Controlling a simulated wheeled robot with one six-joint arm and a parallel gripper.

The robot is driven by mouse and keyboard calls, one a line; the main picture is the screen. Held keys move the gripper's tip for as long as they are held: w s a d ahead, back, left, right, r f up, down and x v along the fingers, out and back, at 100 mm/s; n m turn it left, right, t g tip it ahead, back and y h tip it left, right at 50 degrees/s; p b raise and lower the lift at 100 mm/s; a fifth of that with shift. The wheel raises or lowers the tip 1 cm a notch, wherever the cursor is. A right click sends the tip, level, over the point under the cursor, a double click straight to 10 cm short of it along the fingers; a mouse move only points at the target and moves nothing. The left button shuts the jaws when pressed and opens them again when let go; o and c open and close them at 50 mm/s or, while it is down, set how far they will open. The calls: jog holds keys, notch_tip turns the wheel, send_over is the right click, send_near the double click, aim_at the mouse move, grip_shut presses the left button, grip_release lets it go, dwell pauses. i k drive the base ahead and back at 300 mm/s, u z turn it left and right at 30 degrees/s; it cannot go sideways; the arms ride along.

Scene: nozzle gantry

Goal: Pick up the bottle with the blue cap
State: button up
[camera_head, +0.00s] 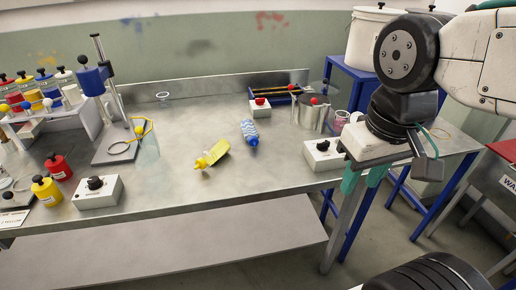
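The bottle with the blue cap (248,128) lies on the metal table (270,205), near its middle. It has a blue and white patterned body, and its blue cap points toward the front. My gripper (364,180) hangs at the right, by the table's front right corner, well apart from the bottle. Its two teal fingers point down with a gap between them, and nothing shows between them.
A yellow bottle (211,156) lies just left of the blue-capped one. A control box with a black knob (322,152) stands between the bottle and my gripper. Metal cans with a red knob (314,112) stand behind it. The table's front middle is clear.

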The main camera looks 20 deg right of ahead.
aim_at(248, 130)
jog(key=z, duration=0.05)
jog(key=k, duration=0.2)
jog(key=u, duration=0.85)
jog(key=i, duration=0.75)
jog(key=z, duration=1)
jog(key=i, duration=0.5)
jog(key=u, duration=0.05)
